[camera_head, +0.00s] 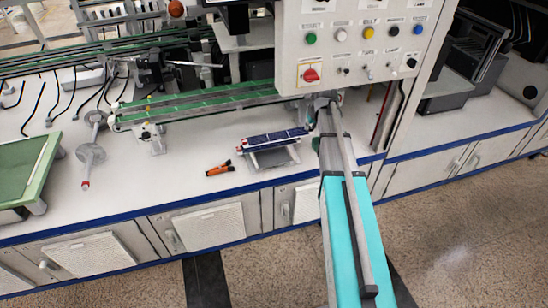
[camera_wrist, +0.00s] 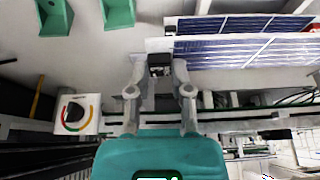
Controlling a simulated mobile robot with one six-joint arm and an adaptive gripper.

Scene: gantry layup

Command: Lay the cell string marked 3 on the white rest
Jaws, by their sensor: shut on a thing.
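Blue cell strings with white lines lie on a raised pale stand (camera_head: 275,157) on the bench in the head view. The upper one (camera_head: 275,139) has red at its left end. In the wrist view two dark-blue strings show at the upper right, a farther one (camera_wrist: 240,25) and a nearer one (camera_wrist: 245,50). My gripper (camera_wrist: 159,62) has its fingertips on a small white tab (camera_wrist: 158,45) at the nearer string's left end. In the head view my gripper (camera_head: 323,102) is beside the stand, below the button panel. No number is legible. I cannot tell which surface is the white rest.
The button panel (camera_head: 362,45) hangs close above my gripper. A green conveyor (camera_head: 205,100) runs behind the stand. An orange-and-black tool (camera_head: 220,169) lies left of the stand. A round dial (camera_wrist: 76,114) and green blocks (camera_wrist: 118,12) show in the wrist view. The bench front is mostly clear.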

